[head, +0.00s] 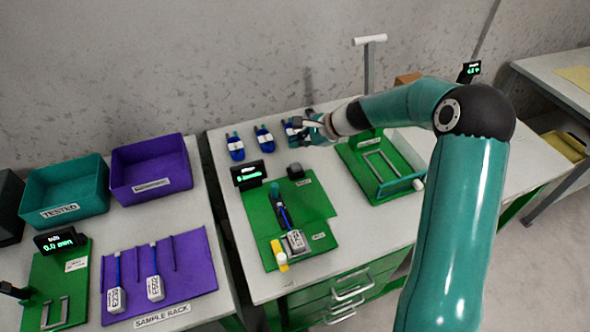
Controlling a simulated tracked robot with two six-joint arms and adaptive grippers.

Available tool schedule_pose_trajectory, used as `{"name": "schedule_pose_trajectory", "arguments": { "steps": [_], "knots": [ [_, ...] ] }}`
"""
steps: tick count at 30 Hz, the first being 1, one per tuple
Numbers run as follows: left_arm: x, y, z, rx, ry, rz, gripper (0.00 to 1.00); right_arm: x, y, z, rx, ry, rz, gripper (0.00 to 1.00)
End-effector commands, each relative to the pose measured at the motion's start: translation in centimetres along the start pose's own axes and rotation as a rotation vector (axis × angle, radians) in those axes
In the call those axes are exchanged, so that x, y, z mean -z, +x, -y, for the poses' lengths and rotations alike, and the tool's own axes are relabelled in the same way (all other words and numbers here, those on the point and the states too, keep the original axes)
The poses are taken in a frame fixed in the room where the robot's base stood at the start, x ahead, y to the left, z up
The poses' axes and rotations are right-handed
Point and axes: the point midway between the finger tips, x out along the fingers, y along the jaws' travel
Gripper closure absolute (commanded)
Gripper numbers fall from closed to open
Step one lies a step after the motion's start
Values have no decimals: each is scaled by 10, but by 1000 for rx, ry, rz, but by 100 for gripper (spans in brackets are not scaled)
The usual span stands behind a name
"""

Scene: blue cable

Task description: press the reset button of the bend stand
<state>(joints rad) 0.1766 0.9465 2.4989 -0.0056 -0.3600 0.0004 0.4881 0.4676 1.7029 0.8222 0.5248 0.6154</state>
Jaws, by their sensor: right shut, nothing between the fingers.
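A green board (317,203) on the middle table carries a small lit display (249,176), a dark block (295,170) beside a small label, and a blue cable (286,217) with a white tagged end. The board's lettering is too small to read, so I cannot tell which part is the reset button. My right gripper (308,129) is shut and empty, behind this board near the back of the table. It is apart from the dark block and partly covers a blue-and-white item there. My left gripper is out of view.
Blue-and-white items (264,139) stand along the table's back. Another green board (364,185) with a frame lies to the right, partly behind my right arm. A purple sample rack (185,262) with tagged cables and teal (66,189) and purple (151,169) bins stand left.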

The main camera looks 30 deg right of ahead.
Motion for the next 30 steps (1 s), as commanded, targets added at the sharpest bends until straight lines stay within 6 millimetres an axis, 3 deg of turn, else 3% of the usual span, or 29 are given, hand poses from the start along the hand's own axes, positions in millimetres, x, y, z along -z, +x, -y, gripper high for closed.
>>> {"name": "schedule_pose_trajectory", "arguments": {
  "steps": [3,12,30],
  "knots": [
    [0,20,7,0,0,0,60,12,16,-12,-1,2,0,100],
    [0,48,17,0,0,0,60,29,40,-30,-1,0,0,100],
    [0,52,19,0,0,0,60,32,44,-32,-1,0,0,100]
  ]
}}
